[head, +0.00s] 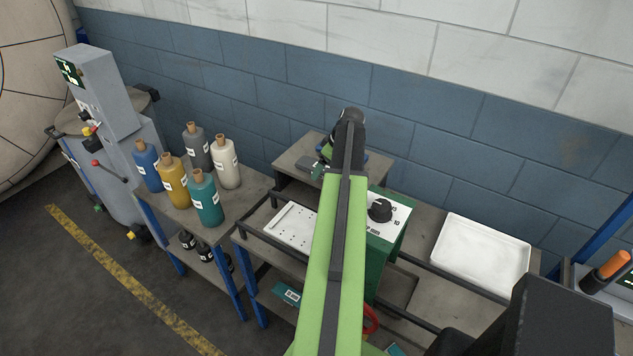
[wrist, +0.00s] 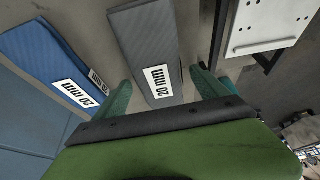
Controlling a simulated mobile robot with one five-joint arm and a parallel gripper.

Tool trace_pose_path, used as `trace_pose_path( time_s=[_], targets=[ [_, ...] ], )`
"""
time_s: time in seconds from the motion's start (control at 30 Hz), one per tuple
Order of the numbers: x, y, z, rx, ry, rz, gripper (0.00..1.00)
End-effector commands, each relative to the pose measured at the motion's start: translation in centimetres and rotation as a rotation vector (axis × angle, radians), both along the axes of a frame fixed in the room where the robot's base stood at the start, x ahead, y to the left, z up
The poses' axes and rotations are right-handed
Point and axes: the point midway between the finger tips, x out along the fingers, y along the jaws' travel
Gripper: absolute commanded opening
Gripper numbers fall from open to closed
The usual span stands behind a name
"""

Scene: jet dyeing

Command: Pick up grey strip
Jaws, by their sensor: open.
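In the wrist view the grey strip (wrist: 150,45) lies flat on a brown-grey surface, with a white "20 mm" label at its near end. My gripper (wrist: 162,85) is open, with one teal finger on each side of the strip's labelled end. Gaps show between the fingers and the strip, and I cannot tell how high the fingers are above it. In the head view my arm reaches over the small raised shelf (head: 295,160) by the wall and hides most of what lies there.
A blue strip (wrist: 45,58), also labelled 20 mm, lies left of the grey one. A white plate with holes (wrist: 268,22) is at upper right. The head view shows a green box with a black knob (head: 390,225), a white tray (head: 482,255) and several bottles (head: 206,200).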

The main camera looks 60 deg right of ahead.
Motion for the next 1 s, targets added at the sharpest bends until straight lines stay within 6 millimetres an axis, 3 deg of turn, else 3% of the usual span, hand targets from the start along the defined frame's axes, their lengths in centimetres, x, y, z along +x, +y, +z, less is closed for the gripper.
trace_pose_path(
  time_s=[0.07, 0.6, 0.87, 1.0],
  targets=[
    [0.0, 0.0, 0.1, 0.000, 0.000, 0.000, 0.82],
    [-0.1, 0.0, 0.1, 0.000, 0.000, -0.001, 0.12],
    [-0.1, -0.1, 0.3, 0.000, 0.000, -0.001, 0.11],
    [-0.1, -0.1, 1.4, 0.000, 0.000, -0.001, 0.11]
  ],
)
